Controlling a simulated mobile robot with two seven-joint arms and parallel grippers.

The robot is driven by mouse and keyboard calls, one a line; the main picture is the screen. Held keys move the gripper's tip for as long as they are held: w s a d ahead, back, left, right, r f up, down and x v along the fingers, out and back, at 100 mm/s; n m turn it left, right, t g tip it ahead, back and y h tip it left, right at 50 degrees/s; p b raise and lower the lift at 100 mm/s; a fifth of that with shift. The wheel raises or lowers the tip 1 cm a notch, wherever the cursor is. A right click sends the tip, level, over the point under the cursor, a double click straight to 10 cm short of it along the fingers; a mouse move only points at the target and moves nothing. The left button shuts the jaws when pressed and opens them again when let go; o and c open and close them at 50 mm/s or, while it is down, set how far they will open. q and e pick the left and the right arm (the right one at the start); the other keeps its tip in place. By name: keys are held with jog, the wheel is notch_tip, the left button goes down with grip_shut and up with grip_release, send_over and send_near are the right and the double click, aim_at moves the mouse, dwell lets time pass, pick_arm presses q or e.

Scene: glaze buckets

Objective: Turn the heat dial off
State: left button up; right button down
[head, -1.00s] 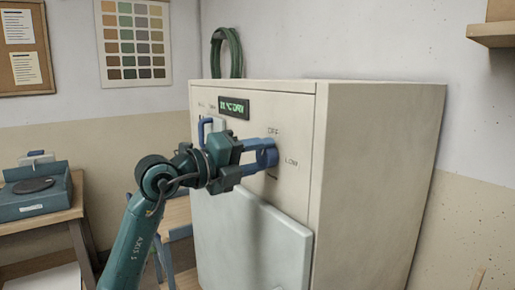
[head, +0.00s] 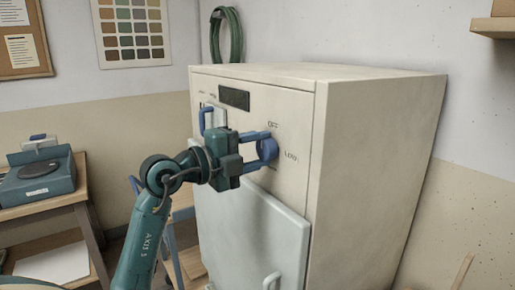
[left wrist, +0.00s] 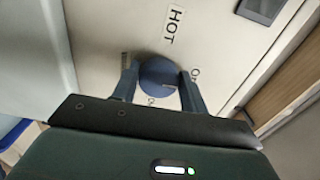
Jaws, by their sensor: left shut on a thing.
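The blue round heat dial (head: 267,149) sits on the front of the cream kiln-like cabinet (head: 385,170), with OFF printed above it and LOW to its right. My left gripper (head: 261,151) is shut on the dial, one finger on each side. In the left wrist view the dial (left wrist: 158,76) lies between the two blue fingers, below a HOT label (left wrist: 173,25). I cannot tell which way the dial's mark points. The small display (head: 234,98) above is dark. My right gripper is not in view.
A blue handle (head: 206,118) on a pale plate is left of the dial. A pale door (head: 250,235) with a handle (head: 272,281) is below. A table with a teal device (head: 38,180) is at left.

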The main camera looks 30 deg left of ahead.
pick_arm(q)
jog(key=o, duration=0.9)
jog(key=shift+o, duration=0.2)
jog(key=shift+s, duration=0.1)
jog(key=b+v, duration=0.3)
jog(key=v, duration=1)
